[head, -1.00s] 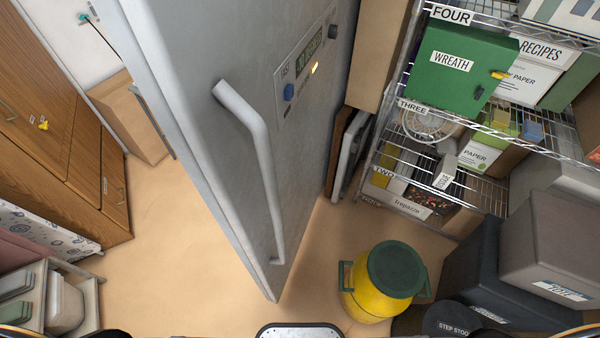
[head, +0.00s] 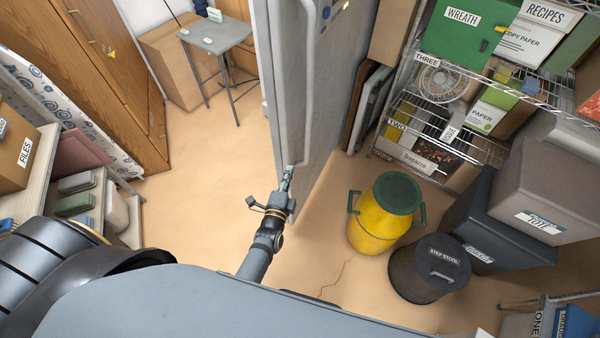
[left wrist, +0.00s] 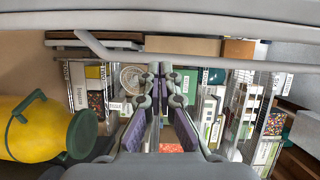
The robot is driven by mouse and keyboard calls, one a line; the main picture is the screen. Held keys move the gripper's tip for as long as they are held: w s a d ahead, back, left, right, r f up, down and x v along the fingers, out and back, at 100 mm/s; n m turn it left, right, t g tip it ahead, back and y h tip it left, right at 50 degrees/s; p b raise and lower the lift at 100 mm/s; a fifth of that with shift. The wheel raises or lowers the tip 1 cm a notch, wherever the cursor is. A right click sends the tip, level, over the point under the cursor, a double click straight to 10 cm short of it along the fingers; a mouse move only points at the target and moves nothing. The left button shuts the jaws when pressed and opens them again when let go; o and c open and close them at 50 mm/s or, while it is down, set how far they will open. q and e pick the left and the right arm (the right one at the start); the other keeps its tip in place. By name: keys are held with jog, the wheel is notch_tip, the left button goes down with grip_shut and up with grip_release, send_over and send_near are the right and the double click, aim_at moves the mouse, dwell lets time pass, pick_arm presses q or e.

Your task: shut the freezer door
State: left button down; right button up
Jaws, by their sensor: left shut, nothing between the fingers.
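The tall grey freezer door (head: 325,105) stands upright in the upper middle of the head view. Its long handle (head: 291,100) runs down the face. Its gap and the freezer's inside cannot be seen. My left gripper (head: 287,173) is shut and empty at the lower end of the handle; I cannot tell whether it touches. In the left wrist view, the handle (left wrist: 215,63) crosses as a pale bar close to my left fingertips (left wrist: 160,68), with the door (left wrist: 200,22) above it. My right gripper is not in view.
A yellow barrel (head: 377,222) and a dark step stool (head: 430,268) stand right of the door. Wire shelves (head: 440,135) are behind them. A small grey table (head: 215,38) and wooden cabinet (head: 110,60) are at left. The floor (head: 205,190) left of the door is clear.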

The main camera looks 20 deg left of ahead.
pick_arm(q)
jog(key=r, duration=0.2)
jog(key=b, duration=0.5)
send_over(296, 145)
jog(key=s+d, duration=0.1)
jog(key=s, duration=0.3)
jog(key=shift+s+d+f+m, duration=0.1)
jog(key=shift+d+f+m, duration=0.1)
jog(key=shift+f+m, duration=0.15)
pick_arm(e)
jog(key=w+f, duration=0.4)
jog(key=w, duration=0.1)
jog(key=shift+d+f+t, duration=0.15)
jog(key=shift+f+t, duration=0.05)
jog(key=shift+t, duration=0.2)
